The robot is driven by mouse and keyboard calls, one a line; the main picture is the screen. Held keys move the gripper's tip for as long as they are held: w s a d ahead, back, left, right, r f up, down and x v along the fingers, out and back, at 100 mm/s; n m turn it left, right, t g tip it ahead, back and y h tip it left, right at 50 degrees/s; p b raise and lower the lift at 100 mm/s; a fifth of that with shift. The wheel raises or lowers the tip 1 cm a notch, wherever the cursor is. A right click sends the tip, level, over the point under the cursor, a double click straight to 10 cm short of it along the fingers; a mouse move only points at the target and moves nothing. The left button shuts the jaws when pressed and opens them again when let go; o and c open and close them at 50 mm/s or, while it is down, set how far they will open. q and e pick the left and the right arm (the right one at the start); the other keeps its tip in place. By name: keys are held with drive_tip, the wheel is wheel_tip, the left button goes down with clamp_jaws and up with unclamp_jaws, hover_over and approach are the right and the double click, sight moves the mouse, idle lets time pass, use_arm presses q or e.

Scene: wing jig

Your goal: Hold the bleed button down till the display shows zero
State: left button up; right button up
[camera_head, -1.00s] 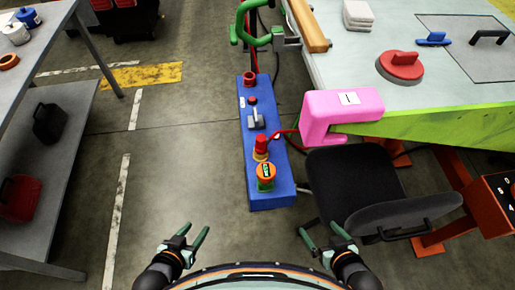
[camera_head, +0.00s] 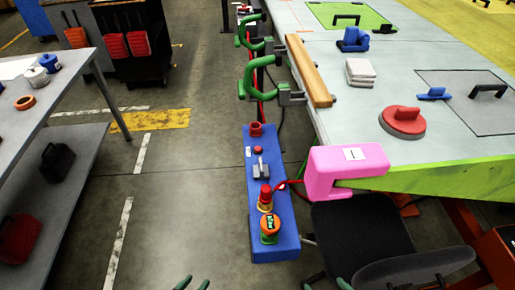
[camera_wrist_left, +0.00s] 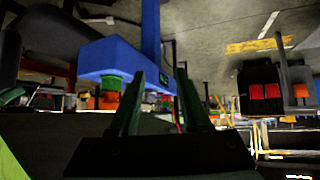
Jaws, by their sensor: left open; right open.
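A long blue control box (camera_head: 285,247) stands upright from the floor in the middle of the head view. On its top are a small red button (camera_head: 258,150), a grey lever (camera_head: 261,170), a red knob on a yellow base (camera_head: 265,193) and a round orange and green gauge with a small dark display (camera_head: 270,226). The display's reading is too small to tell. My left gripper (camera_head: 193,284) is open and empty at the bottom edge, well short of the box; its fingers show in the left wrist view (camera_wrist_left: 159,75). My right gripper (camera_head: 325,286) is open, mostly cut off.
A pink clamp-like block (camera_head: 345,170) sits on the corner of the worktable (camera_head: 355,115), right of the box. A black chair (camera_head: 360,235) stands close beside the box. A grey shelf table (camera_head: 75,110) is at left. Floor left of the box is clear.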

use_arm(q)
clamp_jaws()
idle(1.5)
